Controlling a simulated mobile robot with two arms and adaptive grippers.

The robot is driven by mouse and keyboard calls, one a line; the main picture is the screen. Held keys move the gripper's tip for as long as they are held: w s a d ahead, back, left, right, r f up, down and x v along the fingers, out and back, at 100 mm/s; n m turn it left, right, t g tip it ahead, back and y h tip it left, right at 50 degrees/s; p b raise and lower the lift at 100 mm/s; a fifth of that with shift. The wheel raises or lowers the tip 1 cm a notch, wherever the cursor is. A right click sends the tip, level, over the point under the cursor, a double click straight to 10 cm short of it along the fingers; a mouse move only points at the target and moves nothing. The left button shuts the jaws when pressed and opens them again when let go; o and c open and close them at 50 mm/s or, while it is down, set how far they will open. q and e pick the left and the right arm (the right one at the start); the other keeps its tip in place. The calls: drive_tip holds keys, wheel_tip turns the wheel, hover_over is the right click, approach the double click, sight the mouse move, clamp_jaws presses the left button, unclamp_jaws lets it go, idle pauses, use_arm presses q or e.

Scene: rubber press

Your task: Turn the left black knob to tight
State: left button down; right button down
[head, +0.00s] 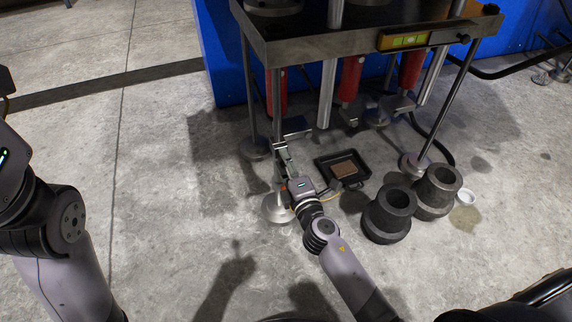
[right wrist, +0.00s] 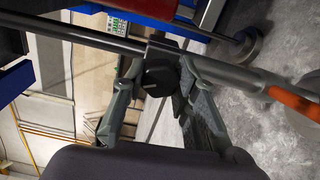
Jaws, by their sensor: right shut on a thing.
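The left black knob (right wrist: 160,78) shows in the right wrist view as a dark round end on a block along a metal rod. My right gripper (right wrist: 158,88) has one finger on each side of it and is shut on it. In the head view my right gripper (head: 281,158) is at the front left leg of the press (head: 277,110), low down, and the knob is hidden behind it. Which way the knob is turned cannot be told. At the left of the head view only links of my left arm show; its gripper is out of view.
A black tray (head: 322,166) with a brown block (head: 343,169) lies right of my right gripper. Two dark metal cylinders (head: 389,214) (head: 437,190) and a small white ring (head: 466,197) stand farther right. Red cylinders (head: 350,78) hang under the press. The left floor is clear.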

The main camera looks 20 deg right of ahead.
drive_tip(key=m, duration=0.3)
drive_tip(key=shift+m, duration=1)
drive_tip(key=c, duration=1.4)
unclamp_jaws()
drive_tip(key=shift+o, duration=0.8)
drive_tip(key=s, duration=1.2)
drive_tip(key=shift+d, duration=0.2)
